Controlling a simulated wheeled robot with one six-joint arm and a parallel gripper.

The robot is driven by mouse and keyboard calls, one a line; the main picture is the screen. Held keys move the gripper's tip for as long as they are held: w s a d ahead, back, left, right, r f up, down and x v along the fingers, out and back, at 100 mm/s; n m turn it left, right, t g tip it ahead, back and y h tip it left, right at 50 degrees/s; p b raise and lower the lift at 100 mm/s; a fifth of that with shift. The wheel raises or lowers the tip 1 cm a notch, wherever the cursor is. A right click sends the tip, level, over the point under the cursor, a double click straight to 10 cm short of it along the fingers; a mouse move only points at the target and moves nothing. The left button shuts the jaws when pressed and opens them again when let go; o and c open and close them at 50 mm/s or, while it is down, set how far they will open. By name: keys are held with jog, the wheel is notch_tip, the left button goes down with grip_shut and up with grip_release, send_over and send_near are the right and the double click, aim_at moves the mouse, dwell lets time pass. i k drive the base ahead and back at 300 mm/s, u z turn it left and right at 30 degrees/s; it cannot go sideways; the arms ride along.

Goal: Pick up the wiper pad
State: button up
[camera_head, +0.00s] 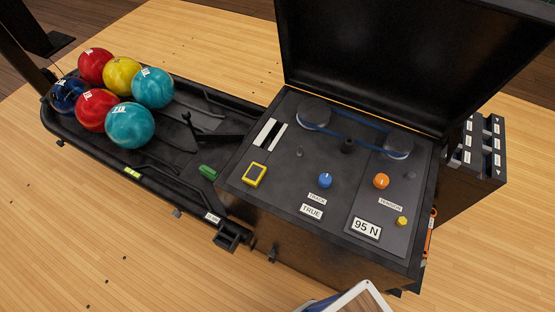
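I cannot tell for sure which thing is the wiper pad. A small yellow-framed rectangle with a dark face (254,174) lies at the left front of the black machine's top panel. A small green piece (207,172) sits at the edge of the ball tray, close to the machine. My gripper is not in view, so its state and its distance from these things do not show.
The open machine (232,187) has a raised black lid (400,60), a blue belt, knobs and a "95 N" label (366,228). Several balls lie in the black tray (90,148). A labelled rack (485,150) stands right. A white-edged object (345,299) is cut off at the bottom.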

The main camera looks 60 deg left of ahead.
aim_at(208, 172)
jog(key=u, duration=2.55)
